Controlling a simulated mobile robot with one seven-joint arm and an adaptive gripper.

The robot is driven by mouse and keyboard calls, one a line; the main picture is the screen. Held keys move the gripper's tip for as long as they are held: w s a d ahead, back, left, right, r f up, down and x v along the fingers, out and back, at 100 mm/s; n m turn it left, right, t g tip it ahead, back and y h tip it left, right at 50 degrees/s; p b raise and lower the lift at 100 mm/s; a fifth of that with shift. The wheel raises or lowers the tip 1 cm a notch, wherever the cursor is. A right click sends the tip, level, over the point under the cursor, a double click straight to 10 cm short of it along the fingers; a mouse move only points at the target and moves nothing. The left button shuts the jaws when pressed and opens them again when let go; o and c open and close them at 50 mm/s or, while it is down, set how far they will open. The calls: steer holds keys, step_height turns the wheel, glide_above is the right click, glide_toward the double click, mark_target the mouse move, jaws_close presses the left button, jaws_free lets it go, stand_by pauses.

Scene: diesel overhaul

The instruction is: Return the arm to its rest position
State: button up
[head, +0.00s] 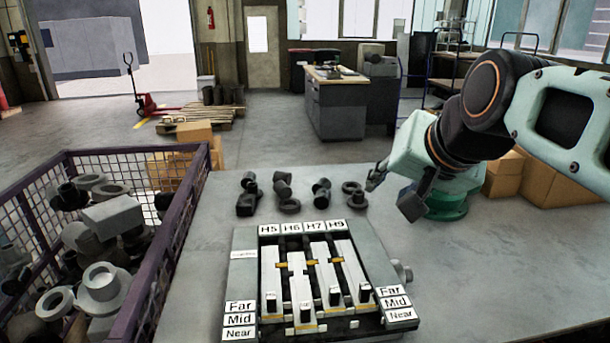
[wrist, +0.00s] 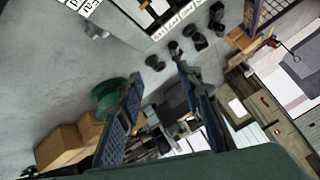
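My arm reaches in from the right in the head view, over the grey table (head: 480,265). My gripper (head: 390,192) is held above the table, right of the small dark parts, with its two fingers spread. In the wrist view the fingers of my gripper (wrist: 158,90) stand wide apart with nothing between them. The gripper is open and empty. A slider fixture (head: 315,275) with slots labelled H5, H6, H7 and H9 and side plates Far, Mid and Near lies on the table, left of and nearer than the gripper.
Several dark parts (head: 283,190) stand behind the fixture. A purple-framed wire crate (head: 150,270) full of grey parts is at the left. A green round base (head: 447,205) lies under my wrist. The table's right front is clear.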

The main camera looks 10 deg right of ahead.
steer(key=s+a+f+n+g+p, duration=0.3)
steer(key=s+a+f+n, duration=0.2)
steer(key=s+a+f, duration=0.4)
steer(key=shift+s+a+f+n+g, duration=0.3)
steer(key=shift+s+f, duration=0.5)
steer(key=shift+s, duration=0.2)
